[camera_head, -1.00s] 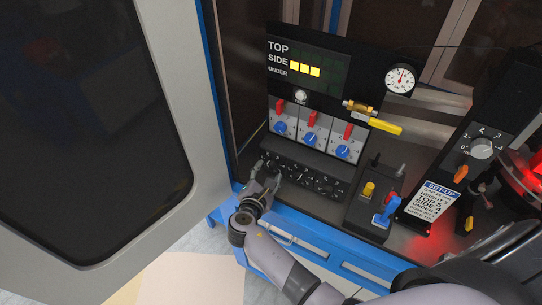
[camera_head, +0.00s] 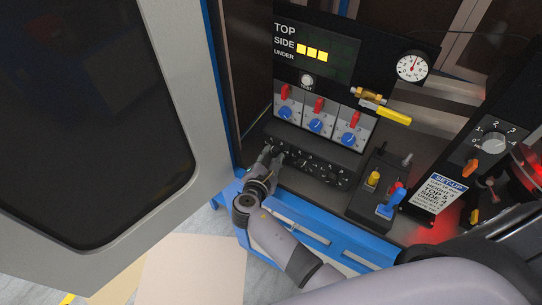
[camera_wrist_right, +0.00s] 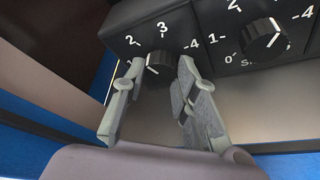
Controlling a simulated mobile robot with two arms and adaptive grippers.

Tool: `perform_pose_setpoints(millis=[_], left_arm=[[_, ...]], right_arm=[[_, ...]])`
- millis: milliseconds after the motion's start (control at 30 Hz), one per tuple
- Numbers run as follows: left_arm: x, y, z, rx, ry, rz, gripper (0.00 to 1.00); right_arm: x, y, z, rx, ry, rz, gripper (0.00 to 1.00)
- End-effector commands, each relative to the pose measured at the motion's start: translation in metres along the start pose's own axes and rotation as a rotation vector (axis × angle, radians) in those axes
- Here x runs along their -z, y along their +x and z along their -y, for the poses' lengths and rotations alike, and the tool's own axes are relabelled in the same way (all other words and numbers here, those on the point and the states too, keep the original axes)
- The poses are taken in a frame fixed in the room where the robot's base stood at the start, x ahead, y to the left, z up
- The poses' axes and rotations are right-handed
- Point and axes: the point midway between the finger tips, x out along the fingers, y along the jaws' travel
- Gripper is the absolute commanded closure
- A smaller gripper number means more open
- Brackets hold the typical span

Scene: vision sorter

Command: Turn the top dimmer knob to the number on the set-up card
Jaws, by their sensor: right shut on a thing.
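The dimmer panel (camera_head: 318,162) is a dark sloped box with a row of black knobs. My right gripper (camera_head: 272,154) is at its left end. In the right wrist view, its fingers (camera_wrist_right: 158,72) are shut on the leftmost black knob (camera_wrist_right: 157,60), the top dimmer. Numbers 2, 3 and 4 show around this knob, and a white mark shows low on its face. The knob to its right, the side dimmer (camera_wrist_right: 263,38), stands free. The white set-up card (camera_head: 438,193) appears to read "TOP 5". The display (camera_head: 313,50) has no lit bars beside TOP and three yellow ones beside SIDE.
Blue rotary switches with red levers (camera_head: 318,117) sit above the dimmers. A yellow-handled valve (camera_head: 385,112) and a gauge (camera_head: 412,67) are up right. A large grey door (camera_head: 205,150) stands open at left.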

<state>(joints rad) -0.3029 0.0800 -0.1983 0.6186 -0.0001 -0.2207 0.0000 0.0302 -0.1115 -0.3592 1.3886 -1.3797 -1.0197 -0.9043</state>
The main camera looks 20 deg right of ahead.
Motion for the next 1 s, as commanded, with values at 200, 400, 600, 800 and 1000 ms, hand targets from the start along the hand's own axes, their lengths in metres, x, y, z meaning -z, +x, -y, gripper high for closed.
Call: perform_pose_setpoints(millis=[200,400,600,800,1000], left_arm=[[0.002,0.000,0.000,0.000,0.001,-0.003,0.53],[0.003,0.005,0.000,0.000,0.002,-0.005,0.53],[0.001,0.038,-0.001,0.000,0.002,-0.007,0.53],[-0.001,0.061,-0.001,0.000,0.003,-0.007,0.53],[-0.001,0.064,-0.001,0.000,0.003,-0.007,0.53]], right_arm=[[0.000,0.000,0.000,0.001,-0.001,0.001,0.95],[0.002,0.001,0.002,-0.007,0.016,0.001,1.00],[0.006,0.003,0.008,-0.073,0.172,0.002,1.00],[0.004,0.002,0.006,-0.128,0.306,0.002,1.00],[0.001,0.000,0.004,-0.142,0.345,0.000,1.00]])
